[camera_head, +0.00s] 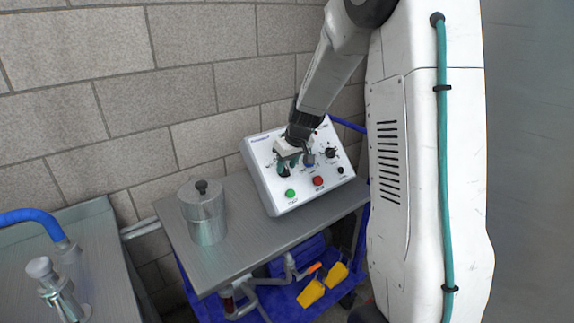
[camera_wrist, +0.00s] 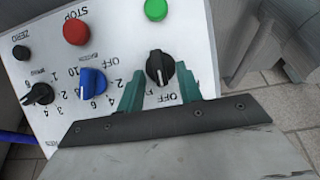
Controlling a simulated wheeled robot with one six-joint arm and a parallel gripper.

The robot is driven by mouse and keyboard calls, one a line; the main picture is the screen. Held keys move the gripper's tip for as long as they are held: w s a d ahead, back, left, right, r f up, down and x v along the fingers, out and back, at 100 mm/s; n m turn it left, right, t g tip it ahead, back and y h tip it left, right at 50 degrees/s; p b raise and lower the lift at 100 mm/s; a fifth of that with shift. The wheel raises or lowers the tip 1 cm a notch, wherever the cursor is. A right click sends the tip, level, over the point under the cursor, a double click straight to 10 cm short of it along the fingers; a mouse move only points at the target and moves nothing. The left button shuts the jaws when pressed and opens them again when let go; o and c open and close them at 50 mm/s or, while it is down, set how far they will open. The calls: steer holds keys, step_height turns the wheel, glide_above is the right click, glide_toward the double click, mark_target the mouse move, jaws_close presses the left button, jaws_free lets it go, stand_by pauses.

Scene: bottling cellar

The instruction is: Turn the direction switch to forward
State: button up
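The white control box (camera_head: 263,178) stands on the metal table, its sloped panel facing up. In the wrist view the panel (camera_wrist: 118,60) appears upside down. A black pointer knob (camera_wrist: 159,62) with an OFF label beside it sits between the two teal fingertips of my gripper (camera_wrist: 159,78). The fingers are apart, with a visible gap on each side of the knob. The knob points roughly up and down in that picture. Its other position labels are partly hidden, so I cannot read its setting. In the head view my gripper (camera_head: 288,154) covers part of the panel.
A blue knob (camera_wrist: 93,82) lies close to one finger, and a smaller black knob (camera_wrist: 40,94) farther left. Green (camera_wrist: 156,9), red STOP (camera_wrist: 76,32) and black ZERO (camera_wrist: 21,53) buttons line the panel edge. A metal pot (camera_head: 204,214) stands on the table left of the box.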

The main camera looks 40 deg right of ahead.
steer(key=shift+f, duration=0.15)
jaws_close()
steer(key=m+y, duration=0.1)
steer(key=m, duration=0.1)
steer(key=m+y, duration=0.1)
steer(key=shift+d+m, duration=0.35)
steer(key=shift+m, duration=0.05)
steer(key=shift+s+d+f+m+t+y, duration=0.1)
steer(key=shift+m+t+y, duration=0.3)
steer(key=shift+m, duration=0.5)
steer(key=shift+s+d+f+m+t+y, duration=0.1)
steer(key=shift+m+t+y, duration=0.1)
steer(key=shift+m+y, duration=0.5)
steer(key=shift+m, duration=0.3)
jaws_free()
steer(key=shift+w, duration=0.1)
